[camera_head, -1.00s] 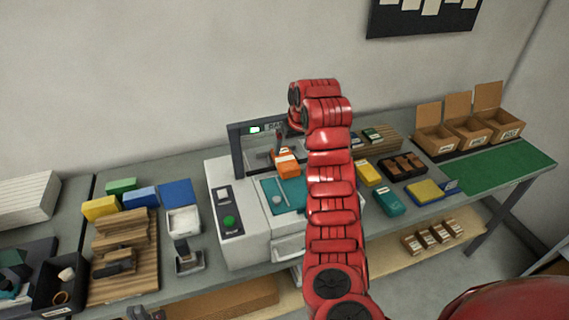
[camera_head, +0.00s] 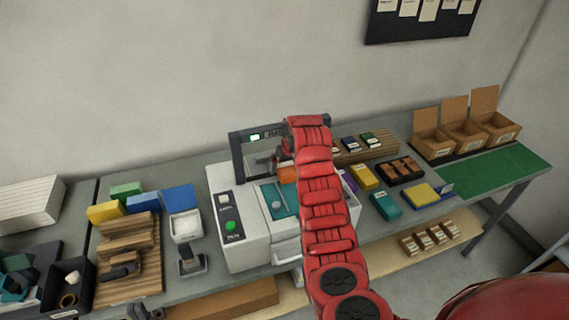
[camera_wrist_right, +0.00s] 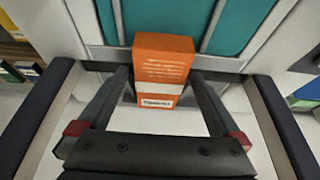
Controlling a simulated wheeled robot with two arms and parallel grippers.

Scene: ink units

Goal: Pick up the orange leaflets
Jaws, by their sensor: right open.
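The orange leaflets (camera_head: 287,174) form a small banded block at the teal bed (camera_head: 281,199) of the grey machine, partly hidden by my right arm. In the right wrist view the orange leaflets (camera_wrist_right: 163,62) show a white band with a label. My right gripper (camera_wrist_right: 160,76) is open, with one finger on each side of the block and gaps visible lower down. In the head view my right gripper (camera_head: 268,160) is small and mostly hidden. A dark tip of my left gripper (camera_head: 140,312) shows at the bottom edge; its jaws are unclear.
The machine's dark frame (camera_head: 237,160) stands just behind the leaflets. Teal (camera_head: 386,206) and yellow (camera_head: 364,177) packs lie to the right. Open cartons (camera_head: 432,143) stand at the far right beside a clear green mat (camera_head: 500,171). A wooden stepped rack (camera_head: 130,245) stands left.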

